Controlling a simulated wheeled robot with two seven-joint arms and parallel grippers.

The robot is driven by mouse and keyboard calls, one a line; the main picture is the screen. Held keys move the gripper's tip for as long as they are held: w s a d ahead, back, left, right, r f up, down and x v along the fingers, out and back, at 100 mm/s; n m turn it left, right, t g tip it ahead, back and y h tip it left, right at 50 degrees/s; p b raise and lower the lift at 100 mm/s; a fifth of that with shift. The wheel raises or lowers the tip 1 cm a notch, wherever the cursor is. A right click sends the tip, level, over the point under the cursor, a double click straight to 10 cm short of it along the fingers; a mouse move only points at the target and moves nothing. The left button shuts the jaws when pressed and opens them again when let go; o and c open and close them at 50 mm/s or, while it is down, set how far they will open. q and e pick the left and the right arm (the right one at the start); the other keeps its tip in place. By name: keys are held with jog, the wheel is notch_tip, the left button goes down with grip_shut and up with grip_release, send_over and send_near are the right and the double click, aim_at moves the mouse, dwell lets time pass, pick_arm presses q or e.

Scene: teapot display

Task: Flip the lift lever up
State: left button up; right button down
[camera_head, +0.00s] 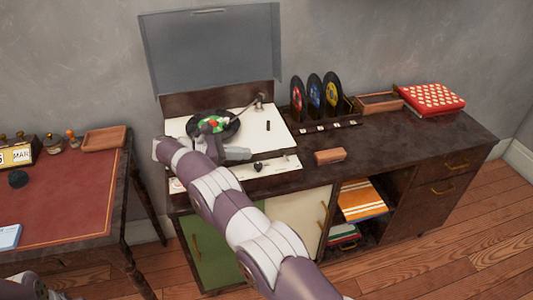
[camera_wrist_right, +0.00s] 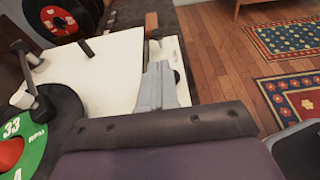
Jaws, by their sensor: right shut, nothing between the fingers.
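The record player's white deck (camera_head: 278,139) stands on the dark cabinet with a black record (camera_head: 196,125) on it. The tonearm (camera_head: 249,107) is at the deck's back right, and also shows in the wrist view (camera_wrist_right: 32,92). A small dark lever-like piece (camera_head: 268,126) stands on the deck's right part; it also shows in the wrist view (camera_wrist_right: 86,47). I cannot tell for sure that it is the lift lever. My right gripper (camera_head: 248,154) is shut and empty over the deck's front edge, apart from that piece. Its grey fingers (camera_wrist_right: 160,72) show in the wrist view. My left gripper is out of view.
The raised lid (camera_head: 213,50) stands behind the deck. A front strip (camera_head: 284,165) carries a dark knob (camera_head: 258,167). Upright records (camera_head: 314,94) stand to the right, and a brown block (camera_head: 330,156) lies near the cabinet's front edge. My arm hides part of the player.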

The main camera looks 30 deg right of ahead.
jog(key=p+x, duration=0.1)
jog(key=x, duration=0.7)
